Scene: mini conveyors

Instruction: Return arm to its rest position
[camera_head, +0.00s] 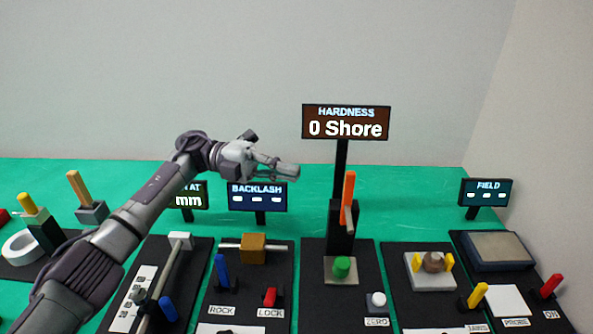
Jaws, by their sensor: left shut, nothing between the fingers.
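My left arm comes in from the lower left and reaches up over the bench. Its left gripper (288,170) is in the air near the middle of the view, shut and empty. It shows just above the BACKLASH display (257,196) and to the left of the HARDNESS display's post (340,170). It appears apart from everything around it. My right gripper does not show.
The HARDNESS sign (346,122) reads 0 Shore, above a stand with an orange lever (348,190) and a green piece (342,267). Several black instrument panels line the green table (420,190). A FIELD display (486,192) stands at right. The table behind is mostly clear.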

